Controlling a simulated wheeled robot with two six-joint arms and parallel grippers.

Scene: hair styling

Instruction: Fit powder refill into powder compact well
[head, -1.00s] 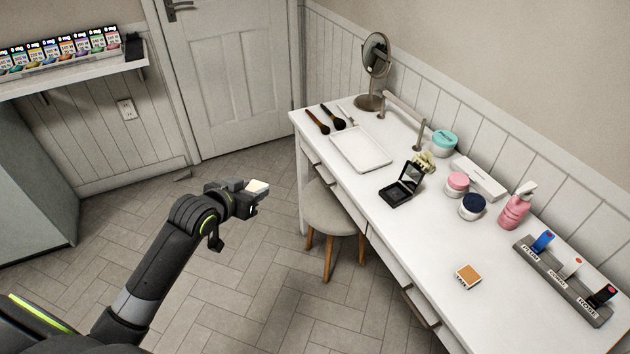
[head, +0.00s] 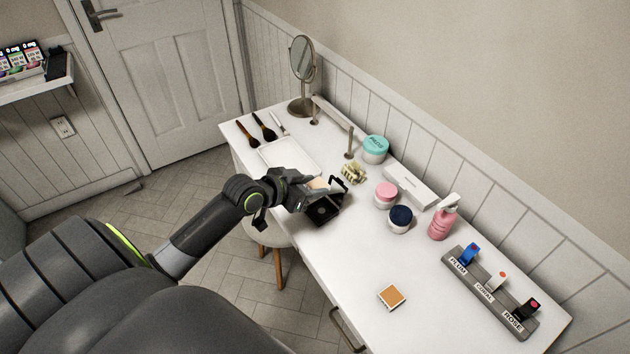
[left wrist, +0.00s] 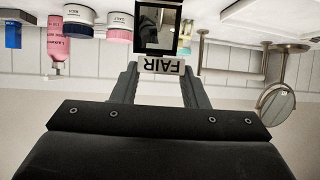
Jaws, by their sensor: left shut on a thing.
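My left gripper (head: 306,189) is shut on a small pale powder refill (head: 318,183). In the left wrist view the refill (left wrist: 161,65) sits between the two fingers, with an upside-down "FAIR" label. The black powder compact (head: 322,210) stands open on the white vanity table. My gripper and the refill are over the compact in the head view and partly cover its mirror lid. The compact (left wrist: 158,28) also shows just beyond the refill in the left wrist view. I cannot tell the gap between them; the well is partly hidden. My right gripper is not in view.
A tan refill (head: 392,297) lies on the vanity table (head: 340,270) near the front. A white tray (head: 270,154), hair clip (head: 353,173), pink jar (head: 385,194), navy jar (head: 400,219), pump bottle (head: 443,219) and lipstick rack (head: 490,290) stand around. The table's front right is mostly clear.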

